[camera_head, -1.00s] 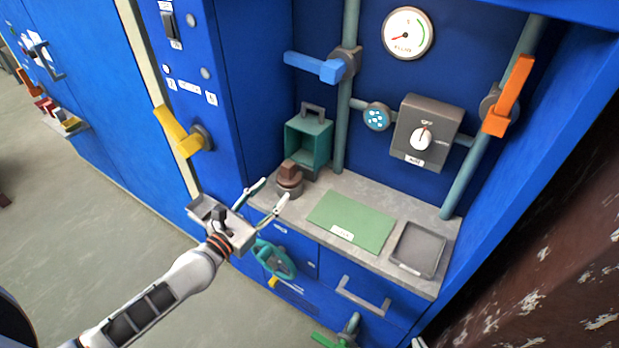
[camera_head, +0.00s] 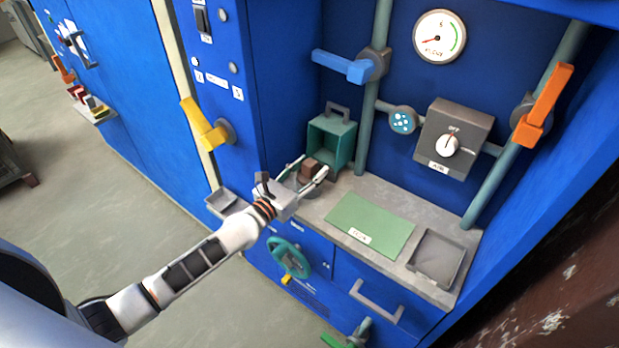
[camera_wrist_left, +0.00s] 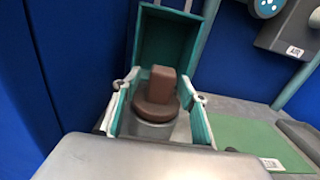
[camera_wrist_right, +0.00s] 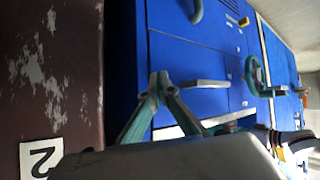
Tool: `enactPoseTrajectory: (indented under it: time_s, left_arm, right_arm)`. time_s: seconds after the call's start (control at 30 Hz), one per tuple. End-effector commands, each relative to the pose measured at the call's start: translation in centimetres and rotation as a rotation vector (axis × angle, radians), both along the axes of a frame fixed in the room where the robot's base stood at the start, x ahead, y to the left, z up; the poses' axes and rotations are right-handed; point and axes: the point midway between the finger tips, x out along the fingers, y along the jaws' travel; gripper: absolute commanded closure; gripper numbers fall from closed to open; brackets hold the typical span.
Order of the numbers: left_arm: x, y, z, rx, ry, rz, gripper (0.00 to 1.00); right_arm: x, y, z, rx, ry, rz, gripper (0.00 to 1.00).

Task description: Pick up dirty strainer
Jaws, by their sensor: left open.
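The dirty strainer is likely the brown, block-topped piece (camera_head: 310,171) standing on a grey round base at the left of the counter. In the left wrist view the brown piece (camera_wrist_left: 158,92) stands upright between the two fingers. My left gripper (camera_head: 308,168) is open, with one finger on each side of it; I cannot tell whether either finger touches it. The gripper also shows in the left wrist view (camera_wrist_left: 160,98). My right gripper (camera_wrist_right: 160,92) shows only in its own wrist view, away from the counter, with its fingertips close together and nothing visible between them.
A teal open box (camera_head: 332,142) with a handle stands right behind the brown piece. A green mat (camera_head: 370,224) and a grey tray (camera_head: 437,258) lie to the right on the counter (camera_head: 402,199). A blue lever (camera_head: 345,66) and a yellow lever (camera_head: 204,124) stick out nearby.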

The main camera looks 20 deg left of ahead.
Motion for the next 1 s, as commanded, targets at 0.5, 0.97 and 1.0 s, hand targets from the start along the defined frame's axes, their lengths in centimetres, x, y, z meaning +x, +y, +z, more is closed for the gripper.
enactPoseTrajectory:
  time_s: [0.5, 0.97, 1.0]
  left_arm:
    - [0.0, 0.0, 0.1, 0.000, -0.001, 0.000, 1.00]
    - [0.0, -0.4, 2.2, -0.001, -0.006, 0.002, 1.00]
    - [0.0, -0.5, 2.5, -0.001, -0.006, 0.002, 1.00]
  right_arm:
    - [0.0, 0.0, 0.0, -0.001, 0.001, 0.000, 1.00]
    - [0.6, 0.0, 2.3, 0.004, -0.018, -0.001, 1.00]
    - [0.7, 0.0, 2.8, 0.005, -0.021, -0.002, 1.00]
